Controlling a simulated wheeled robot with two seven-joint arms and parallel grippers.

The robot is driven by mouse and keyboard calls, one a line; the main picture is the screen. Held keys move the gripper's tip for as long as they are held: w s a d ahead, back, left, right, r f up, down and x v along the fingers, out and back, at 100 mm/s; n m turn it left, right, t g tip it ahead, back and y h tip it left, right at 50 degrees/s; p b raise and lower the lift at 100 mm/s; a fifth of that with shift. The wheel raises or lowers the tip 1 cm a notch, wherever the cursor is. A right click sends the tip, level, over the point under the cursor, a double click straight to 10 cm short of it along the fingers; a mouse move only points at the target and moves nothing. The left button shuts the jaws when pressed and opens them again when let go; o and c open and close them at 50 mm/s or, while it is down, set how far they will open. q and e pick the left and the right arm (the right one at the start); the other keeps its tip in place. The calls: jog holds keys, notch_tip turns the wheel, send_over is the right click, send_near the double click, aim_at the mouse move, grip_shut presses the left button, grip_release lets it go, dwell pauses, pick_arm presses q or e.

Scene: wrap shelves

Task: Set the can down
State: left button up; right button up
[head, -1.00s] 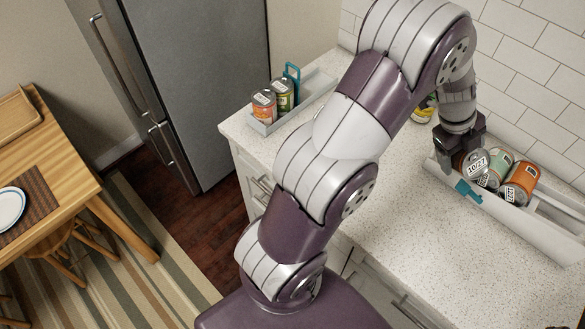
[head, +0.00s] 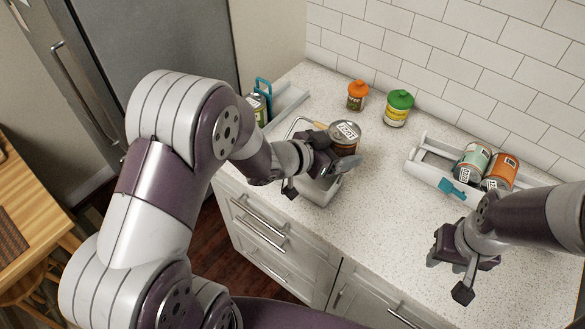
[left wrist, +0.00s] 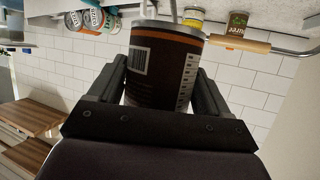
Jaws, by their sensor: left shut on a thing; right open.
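My left gripper (head: 338,160) is shut on a brown can (head: 346,132) with a white label on its top. In the left wrist view the can (left wrist: 163,65) sits between both fingers, showing an orange band and a barcode. The can is above or at the back of a white container (head: 318,192) at the counter's front edge. The gripper hides the can's lower part, so I cannot tell whether it touches anything. My right gripper (head: 462,275) is open and empty, over the counter's front right.
A white tray (head: 425,172) with a green and an orange can (head: 502,170) is at right. An orange-lidded jar (head: 357,97) and a green-lidded jar (head: 397,110) stand behind. Another tray (head: 288,103) with a can is at far left. A wooden handle (left wrist: 240,43) is near the held can.

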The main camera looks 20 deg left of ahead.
pick_arm(q)
jog(key=a+f, duration=0.5)
jog(key=w+a+f+p, duration=0.1)
jog(key=a+f, duration=0.1)
jog(key=f, duration=0.1)
jog(key=shift+a, duration=0.4)
jog(key=shift+w+f, duration=0.15)
jog(key=shift+f, duration=0.2)
jog(key=shift+a, duration=0.1)
jog(key=shift+f, duration=0.1)
jog(key=shift+f, duration=0.2)
jog(key=shift+f+b, duration=0.3)
jog(key=shift+b, duration=0.1)
jog(key=o, duration=1.2)
jog(key=shift+f, duration=0.1)
